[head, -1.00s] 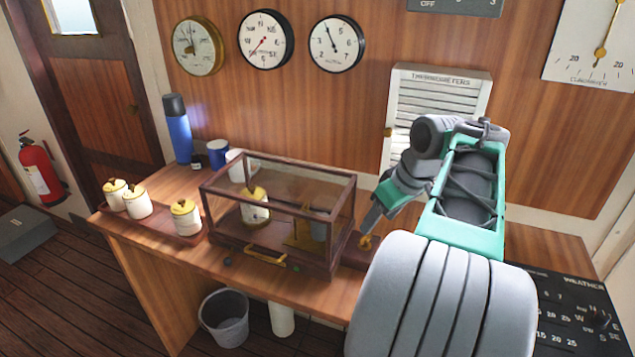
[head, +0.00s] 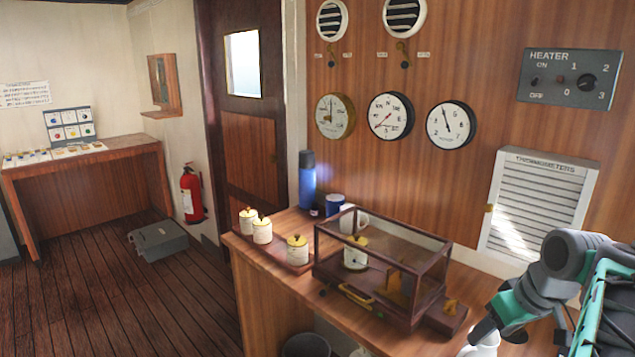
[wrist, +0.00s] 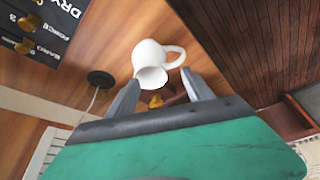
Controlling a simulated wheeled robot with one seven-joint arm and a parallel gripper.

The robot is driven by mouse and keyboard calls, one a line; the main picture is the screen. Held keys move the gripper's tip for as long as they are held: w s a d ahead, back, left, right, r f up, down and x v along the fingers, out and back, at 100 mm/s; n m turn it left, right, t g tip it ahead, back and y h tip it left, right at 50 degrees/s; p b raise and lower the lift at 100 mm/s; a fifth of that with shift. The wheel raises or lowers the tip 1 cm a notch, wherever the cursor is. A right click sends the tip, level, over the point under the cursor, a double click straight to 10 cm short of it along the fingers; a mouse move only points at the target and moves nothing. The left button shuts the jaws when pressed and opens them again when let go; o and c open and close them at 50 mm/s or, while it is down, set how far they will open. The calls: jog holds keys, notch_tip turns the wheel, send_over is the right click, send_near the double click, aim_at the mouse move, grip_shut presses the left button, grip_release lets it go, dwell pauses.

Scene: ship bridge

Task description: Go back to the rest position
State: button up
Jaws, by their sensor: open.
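My gripper (wrist: 160,94) is open in the wrist view, with its two grey fingers apart and nothing held between them. A white mug (wrist: 151,62) with a handle is on the desk just beyond the fingertips. A small brass knob on a dark wooden piece shows between the fingers. In the head view my arm (head: 560,275) is at the lower right, over the right part of the desk. Its fingertips are not clear there.
A glass case (head: 385,262) with a wooden frame stands on the desk (head: 262,300), left of my arm. Lidded jars stand on a tray left of it. A blue flask (head: 307,185) and blue mug (head: 334,204) are behind. Open floor (head: 120,300) lies to the left.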

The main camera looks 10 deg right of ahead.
jog(key=w+a+f+p, duration=0.2)
jog(key=a, duration=1.2)
jog(key=s+a+f, duration=0.2)
jog(key=s+a, duration=0.1)
jog(key=a, duration=0.3)
jog(key=s+a+f+g+p, duration=0.1)
jog(key=s+a+f, duration=0.1)
jog(key=s+a, duration=0.2)
jog(key=shift+a+f+m+h, duration=0.3)
jog(key=shift+a+m, duration=0.1)
jog(key=shift+a, duration=0.65)
